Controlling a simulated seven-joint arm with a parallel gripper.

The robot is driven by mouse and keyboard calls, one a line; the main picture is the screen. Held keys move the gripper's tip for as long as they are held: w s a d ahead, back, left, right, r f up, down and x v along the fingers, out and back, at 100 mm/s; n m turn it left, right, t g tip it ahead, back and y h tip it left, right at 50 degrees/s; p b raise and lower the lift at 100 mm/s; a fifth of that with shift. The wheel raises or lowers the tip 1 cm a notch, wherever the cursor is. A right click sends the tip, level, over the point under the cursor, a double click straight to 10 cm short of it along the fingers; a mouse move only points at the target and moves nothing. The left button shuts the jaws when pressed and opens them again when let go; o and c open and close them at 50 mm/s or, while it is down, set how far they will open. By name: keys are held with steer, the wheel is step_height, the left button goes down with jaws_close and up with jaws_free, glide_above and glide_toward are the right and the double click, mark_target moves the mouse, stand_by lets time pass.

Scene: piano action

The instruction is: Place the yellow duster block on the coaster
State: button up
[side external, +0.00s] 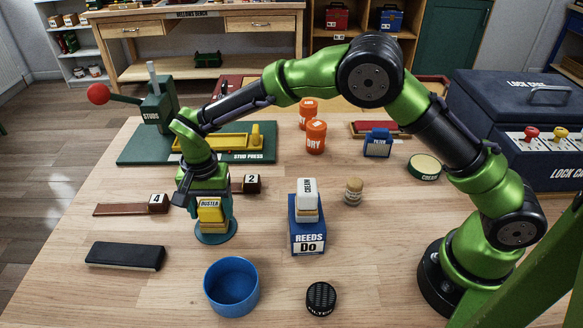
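The yellow duster block (210,215), with a label on its front, stands upright on or just above a round teal coaster (216,238). My gripper (207,203) points down over the block from above, with its fingers at the block's two sides. It looks shut on the block. The gripper hides the block's top. The coaster's front rim shows below the block, and whether the two touch is hard to tell.
A blue bowl (232,286) stands in front, and a black felt block (125,256) lies left. The blue REEDS box (307,232) with a white block on top stands to the right. A green stud press (197,150) is behind. Bare table lies between these.

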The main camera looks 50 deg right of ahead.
mark_target(210, 204)
steer(key=shift+o, duration=1.2)
steer(key=shift+r, duration=0.15)
steer(key=s+d+r, duration=0.1)
steer(key=d+r, duration=0.2)
steer(key=r, duration=0.6)
steer(key=s+d+r, duration=0.1)
steer(key=d+r, duration=0.1)
steer(key=r, duration=0.6)
steer(key=s+d+r+n+t+y, duration=0.2)
steer(key=s+d+r+t, duration=0.1)
steer(key=s+d+r, duration=0.4)
steer(key=s+d+f+n+t, duration=0.3)
steer(key=s+d, duration=0.6)
steer(key=s, duration=0.4)
steer(key=shift+s+f+t, duration=0.4)
steer(key=shift+t, duration=0.2)
